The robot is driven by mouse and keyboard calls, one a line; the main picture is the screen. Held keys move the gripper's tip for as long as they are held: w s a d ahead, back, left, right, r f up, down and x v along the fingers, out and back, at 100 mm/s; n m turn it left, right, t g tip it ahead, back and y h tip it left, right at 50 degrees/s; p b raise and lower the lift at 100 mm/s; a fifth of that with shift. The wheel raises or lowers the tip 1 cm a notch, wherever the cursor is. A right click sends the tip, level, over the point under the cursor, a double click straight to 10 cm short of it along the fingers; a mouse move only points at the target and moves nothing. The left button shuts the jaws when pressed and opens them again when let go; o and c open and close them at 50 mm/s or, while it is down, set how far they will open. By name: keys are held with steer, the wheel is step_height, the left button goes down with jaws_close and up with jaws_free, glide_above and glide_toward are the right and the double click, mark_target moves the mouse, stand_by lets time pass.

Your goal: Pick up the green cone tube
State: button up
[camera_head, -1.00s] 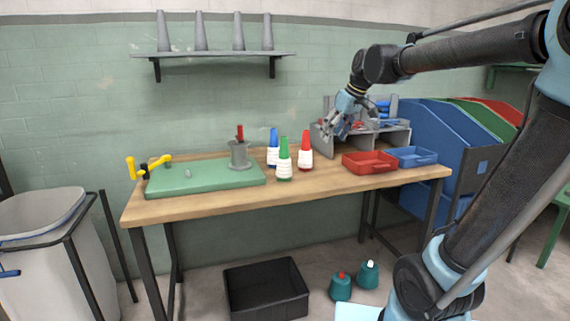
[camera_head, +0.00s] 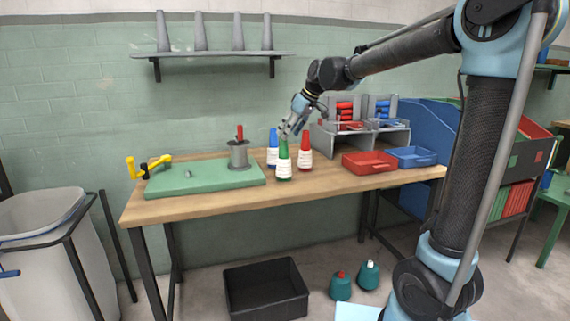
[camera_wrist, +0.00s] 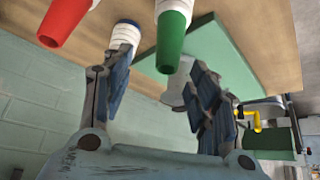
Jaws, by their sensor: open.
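The green cone tube (camera_head: 284,160), with a white label, stands upright on the wooden table, in front of the blue and red ones. In the wrist view the green cone tube (camera_wrist: 171,42) shows at the top middle, beyond the fingertips. My gripper (camera_head: 288,131) is above the tube's tip in the head view, apart from it as far as I can tell. In the wrist view my gripper (camera_wrist: 160,80) has its two fingers spread with nothing between them. The blue cone tube (camera_head: 272,150) is behind left and the red cone tube (camera_head: 305,152) is to the right.
A green board (camera_head: 205,178) with a grey holder (camera_head: 239,155) lies left on the table. A red bin (camera_head: 369,164) and a blue bin (camera_head: 412,157) are at the right. A grey rack (camera_head: 325,140) stands behind them. The table front is clear.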

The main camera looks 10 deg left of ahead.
mark_target(284, 158)
steer(key=x, duration=0.3)
steer(key=shift+a+f, duration=0.15)
steer(key=shift+f, duration=0.1)
steer(key=shift+s+x, duration=0.15)
steer(key=shift+x, duration=1.15)
steer(key=shift+s+x, duration=0.15)
steer(key=shift+x, duration=1.15)
steer(key=c, duration=1.1)
